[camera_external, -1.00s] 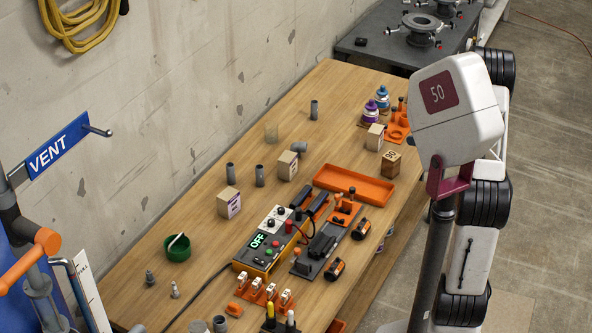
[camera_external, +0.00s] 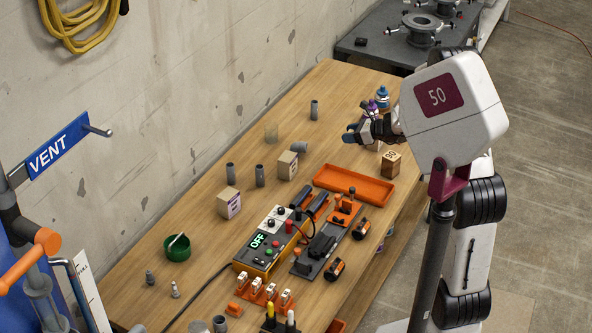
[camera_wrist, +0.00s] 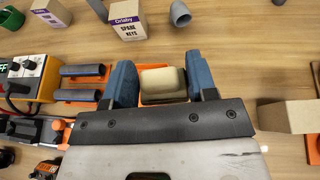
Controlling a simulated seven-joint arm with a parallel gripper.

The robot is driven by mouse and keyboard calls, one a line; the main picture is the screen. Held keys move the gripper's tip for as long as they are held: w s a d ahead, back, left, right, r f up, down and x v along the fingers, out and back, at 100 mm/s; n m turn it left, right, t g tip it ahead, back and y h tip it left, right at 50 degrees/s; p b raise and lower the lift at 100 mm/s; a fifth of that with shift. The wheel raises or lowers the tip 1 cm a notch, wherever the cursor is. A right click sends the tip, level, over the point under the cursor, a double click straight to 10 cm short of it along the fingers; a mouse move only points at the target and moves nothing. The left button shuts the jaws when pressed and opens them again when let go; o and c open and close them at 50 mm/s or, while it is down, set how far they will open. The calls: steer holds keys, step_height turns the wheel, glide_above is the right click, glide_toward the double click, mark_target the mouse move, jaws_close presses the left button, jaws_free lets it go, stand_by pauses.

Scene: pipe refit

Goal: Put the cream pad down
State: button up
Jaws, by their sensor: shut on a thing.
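My gripper (camera_wrist: 161,80) is shut on the cream pad (camera_wrist: 163,84), which sits between the two blue fingers in the wrist view. In the external view my gripper (camera_external: 352,134) hangs over the far half of the wooden bench, above and beyond the orange tray (camera_external: 335,182). The pad cannot be made out there. The wrist view shows orange just beside and under the pad; how far the pad is above it I cannot tell.
A labelled carton (camera_wrist: 128,20) and a grey pipe elbow (camera_wrist: 180,14) stand beyond the fingers. The control box (camera_external: 262,250) is on the bench's near side.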

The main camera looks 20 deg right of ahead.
steer(key=s+a, duration=0.2)
steer(key=a, duration=1.3)
steer(key=s+a+n+g+y, duration=0.1)
steer(key=s+a, duration=0.1)
steer(key=a, duration=1.3)
steer(key=s+a+n+g, duration=0.1)
steer(key=s+a, duration=0.1)
steer(key=a, duration=1.3)
steer(key=shift+a, duration=0.25)
steer(key=s+a+n+g, duration=0.1)
steer(key=s+a, duration=0.7)
steer(key=a, duration=0.5)
steer(key=shift+y, duration=0.4)
steer(key=f, duration=0.5)
steer(key=shift+s+a+f, duration=0.1)
steer(key=shift+a, duration=0.25)
steer(key=shift+f, duration=3.15)
